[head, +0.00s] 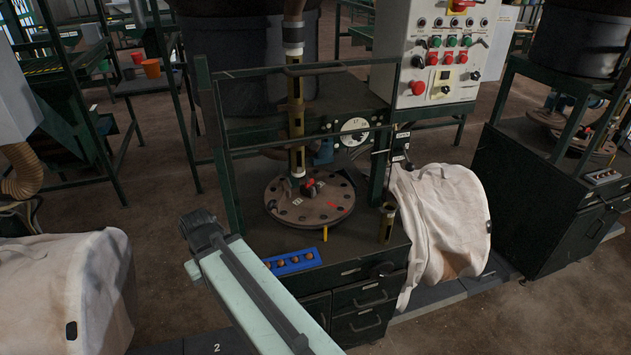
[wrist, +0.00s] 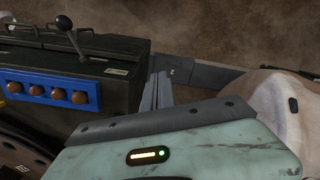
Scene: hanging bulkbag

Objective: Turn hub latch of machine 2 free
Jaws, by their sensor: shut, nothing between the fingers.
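Machine 2 stands in the middle of the head view, with a plate marked 2 (head: 217,348) on the floor before it. Its round brown plate (head: 325,213), ringed with holes, lies on the dark cabinet top. At the hub is a small red and black latch (head: 311,187), beside the upright pipe; its exact turn is too small to tell. My gripper (wrist: 160,80) shows in the wrist view as two grey fingers, shut and empty, beside the cabinet's corner. It is away from the latch, which I cannot make out in that view.
A blue tray (head: 293,263) with several brown balls sits at the cabinet's front left, near my arm. Dark green frame posts (head: 222,160) flank the plate. A white bag (head: 437,222) hangs at right, another (head: 70,290) stands at left. A control box (head: 430,60) is behind.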

